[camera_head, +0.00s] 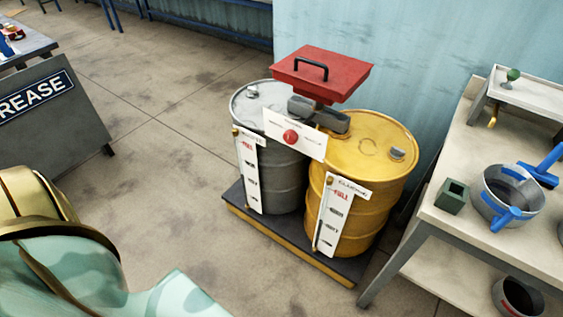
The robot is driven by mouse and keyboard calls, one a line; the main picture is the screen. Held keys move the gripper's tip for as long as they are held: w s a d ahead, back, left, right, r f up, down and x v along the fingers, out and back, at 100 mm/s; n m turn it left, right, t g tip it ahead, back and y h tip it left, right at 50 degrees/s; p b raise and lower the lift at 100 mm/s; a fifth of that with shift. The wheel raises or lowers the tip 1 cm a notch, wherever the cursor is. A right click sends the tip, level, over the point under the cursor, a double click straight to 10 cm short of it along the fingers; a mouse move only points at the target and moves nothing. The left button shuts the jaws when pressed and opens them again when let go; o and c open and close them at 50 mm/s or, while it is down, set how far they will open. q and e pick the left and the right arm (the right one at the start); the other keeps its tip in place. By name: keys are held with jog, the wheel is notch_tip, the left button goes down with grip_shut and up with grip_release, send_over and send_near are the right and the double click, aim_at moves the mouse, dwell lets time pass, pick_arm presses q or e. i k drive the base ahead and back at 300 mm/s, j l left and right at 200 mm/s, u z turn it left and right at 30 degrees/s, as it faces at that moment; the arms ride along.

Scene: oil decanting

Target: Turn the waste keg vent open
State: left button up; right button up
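A grey keg (283,182) and a yellow keg (385,200) stand upright side by side on a dark pallet with a yellow edge (290,252). Each has a white level gauge strip; the heading on the grey keg's strip (249,175) is too small to read surely, so I cannot tell which keg is waste. A white plate (272,124) with a red round knob (291,137) sits at the front between the keg tops. Small grey caps show on the grey keg (252,91) and yellow keg (397,153). Neither gripper shows.
A red lidded box with a black handle (330,72) sits above the kegs. At right a bench (450,190) holds a grey pot with blue handles (503,207) and a green block (453,195). A grease-labelled cabinet (60,130) stands left. Floor before the pallet is clear.

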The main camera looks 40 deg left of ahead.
aim_at(252, 90)
jog(key=u, duration=1.35)
jog(key=i+j+z, duration=0.25)
jog(key=i+j, duration=0.2)
jog(key=i, duration=0.2)
jog(key=i+j+z, duration=0.3)
jog(key=i+j, duration=0.25)
jog(key=i, duration=0.05)
